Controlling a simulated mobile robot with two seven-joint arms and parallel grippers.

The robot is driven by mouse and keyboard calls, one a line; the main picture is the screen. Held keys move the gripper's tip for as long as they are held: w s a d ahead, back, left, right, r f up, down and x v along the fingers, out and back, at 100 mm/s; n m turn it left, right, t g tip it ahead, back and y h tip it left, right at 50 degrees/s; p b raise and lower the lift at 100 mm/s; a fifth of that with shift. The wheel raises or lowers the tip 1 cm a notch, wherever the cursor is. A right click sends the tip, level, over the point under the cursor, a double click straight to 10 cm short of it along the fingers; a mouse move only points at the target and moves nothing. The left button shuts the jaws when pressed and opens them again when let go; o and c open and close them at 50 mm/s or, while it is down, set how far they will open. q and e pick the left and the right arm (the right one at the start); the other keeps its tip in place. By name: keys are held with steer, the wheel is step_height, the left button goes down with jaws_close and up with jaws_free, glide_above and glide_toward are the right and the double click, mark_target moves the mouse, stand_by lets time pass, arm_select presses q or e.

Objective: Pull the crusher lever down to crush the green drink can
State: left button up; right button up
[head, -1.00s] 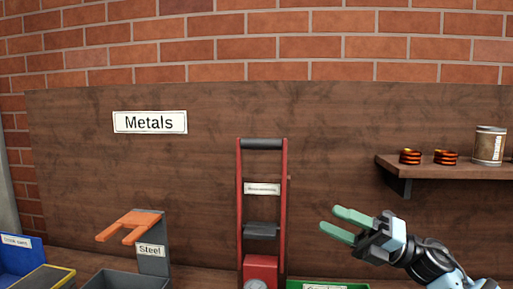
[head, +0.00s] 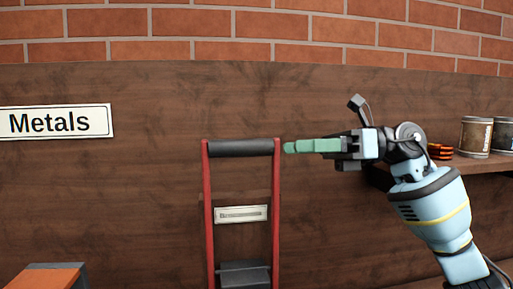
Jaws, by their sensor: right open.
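The crusher lever is a red frame with a black grip bar (head: 241,148) across its top, standing upright in the middle of the head view. A small label plate (head: 241,214) and a dark grey block (head: 244,275) show between its red side bars. My right gripper (head: 288,147) has green fingers and is level with the grip bar. Its fingertips point left, just right of the bar's right end. It is open and holds nothing. The green drink can is not in view. My left gripper is not in view.
A shelf (head: 489,166) on the right holds cans (head: 475,136) and orange-black coils (head: 440,152), partly behind my right arm. An orange piece (head: 46,278) is at the lower left. A Metals sign (head: 56,121) is on the wooden board. The space left of the lever is clear.

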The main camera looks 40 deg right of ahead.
mark_target(272, 148)
steer(key=p+x, duration=0.2)
steer(key=x, duration=0.4)
steer(key=shift+w+a+r, duration=0.15)
steer(key=shift+a, duration=0.15)
steer(key=shift+w+a, duration=0.25)
steer(key=shift+a, duration=0.1)
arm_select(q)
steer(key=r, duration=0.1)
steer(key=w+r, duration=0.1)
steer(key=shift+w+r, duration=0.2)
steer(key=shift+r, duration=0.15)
arm_select(e)
steer(key=c, duration=1)
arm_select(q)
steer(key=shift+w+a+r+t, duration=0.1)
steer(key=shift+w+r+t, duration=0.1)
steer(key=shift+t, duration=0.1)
arm_select(e)
jaws_close()
